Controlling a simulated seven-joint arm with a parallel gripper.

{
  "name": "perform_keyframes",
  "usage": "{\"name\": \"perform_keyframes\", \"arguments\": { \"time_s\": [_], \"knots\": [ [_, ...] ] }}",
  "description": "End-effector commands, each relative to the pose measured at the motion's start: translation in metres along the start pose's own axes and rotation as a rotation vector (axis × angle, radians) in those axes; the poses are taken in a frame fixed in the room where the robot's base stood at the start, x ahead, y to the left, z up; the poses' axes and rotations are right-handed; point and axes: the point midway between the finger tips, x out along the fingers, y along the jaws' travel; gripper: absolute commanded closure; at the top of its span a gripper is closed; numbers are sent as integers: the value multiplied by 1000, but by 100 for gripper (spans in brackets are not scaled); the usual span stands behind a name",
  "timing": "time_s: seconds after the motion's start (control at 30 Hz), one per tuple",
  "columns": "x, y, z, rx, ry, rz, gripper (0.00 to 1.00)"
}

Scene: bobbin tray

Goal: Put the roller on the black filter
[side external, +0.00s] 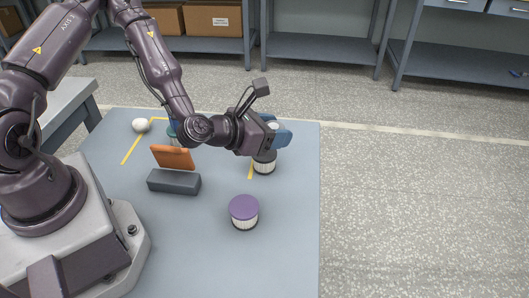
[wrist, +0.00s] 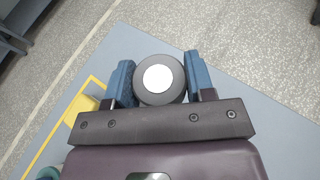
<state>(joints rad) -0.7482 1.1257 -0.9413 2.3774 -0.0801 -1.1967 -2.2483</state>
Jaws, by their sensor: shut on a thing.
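My gripper (side external: 280,136) is shut on the roller, a round dark grey piece with a white disc at its centre. In the wrist view the roller (wrist: 158,80) sits between the two blue fingers, its round end facing the camera. In the side view only a pale bit of the roller (side external: 272,126) shows between the fingers. The black filter (side external: 264,165), with a dark top and pale pleated side, stands on the table just below the fingers. Its top is partly covered by my gripper, so I cannot tell whether the roller touches it. The wrist view does not show the filter clearly.
A purple-topped filter (side external: 244,212) stands nearer the front. A dark grey block (side external: 174,182), an orange piece (side external: 173,157) and a white round object (side external: 140,125) are to the left. A yellow object (wrist: 80,108) lies beside my gripper in the wrist view. The table's front right is clear.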

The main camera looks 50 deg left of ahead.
Motion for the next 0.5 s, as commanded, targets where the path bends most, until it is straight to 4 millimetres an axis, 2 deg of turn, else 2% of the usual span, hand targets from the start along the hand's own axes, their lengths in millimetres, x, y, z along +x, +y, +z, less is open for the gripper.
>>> {"name": "perform_keyframes", "arguments": {
  "time_s": [0.03, 0.1, 0.2, 0.5],
  "knots": [
    [3, 18, 4, -20, -3, 52, 76],
    [5, 35, 8, -43, -3, 107, 76],
    [8, 49, 9, -67, -1, 161, 76],
    [25, 54, -30, -84, 1, 199, 76]
  ]
}}
